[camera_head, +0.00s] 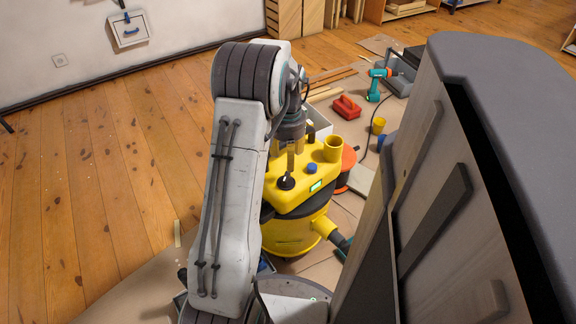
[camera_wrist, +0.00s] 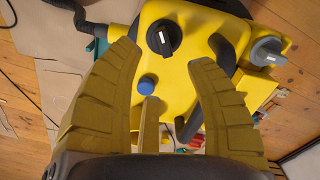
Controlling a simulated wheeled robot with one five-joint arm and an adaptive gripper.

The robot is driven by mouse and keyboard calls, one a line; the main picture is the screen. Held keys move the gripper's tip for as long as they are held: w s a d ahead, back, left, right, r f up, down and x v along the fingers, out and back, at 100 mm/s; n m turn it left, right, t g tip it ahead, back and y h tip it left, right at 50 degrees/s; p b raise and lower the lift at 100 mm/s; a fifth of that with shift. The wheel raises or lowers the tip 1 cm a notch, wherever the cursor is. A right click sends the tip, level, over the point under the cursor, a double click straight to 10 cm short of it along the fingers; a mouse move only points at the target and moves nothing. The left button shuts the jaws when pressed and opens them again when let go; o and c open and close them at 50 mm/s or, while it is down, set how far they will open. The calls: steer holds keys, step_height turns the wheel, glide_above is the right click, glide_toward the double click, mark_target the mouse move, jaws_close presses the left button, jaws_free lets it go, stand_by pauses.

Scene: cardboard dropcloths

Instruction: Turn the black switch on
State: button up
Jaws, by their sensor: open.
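The black switch (camera_wrist: 164,38) is a round knob with a white mark, on top of a yellow vacuum cleaner (camera_head: 290,238). It also shows in the head view (camera_head: 286,183), just below my gripper (camera_head: 291,160). In the wrist view my gripper (camera_wrist: 162,58) is open and empty. Its two wide fingers point toward the switch, with the tips to its lower left and lower right. I cannot tell how far above it they are. A blue button (camera_wrist: 147,85) sits between the fingers, nearer the palm.
A grey knob (camera_wrist: 267,51) sits right of the black switch. A yellow upright tube (camera_head: 333,149) rises from the vacuum's top. A grey and wood cabinet-like body (camera_head: 425,190) fills the right side.

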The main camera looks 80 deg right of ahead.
steer(key=shift+r, duration=1.2)
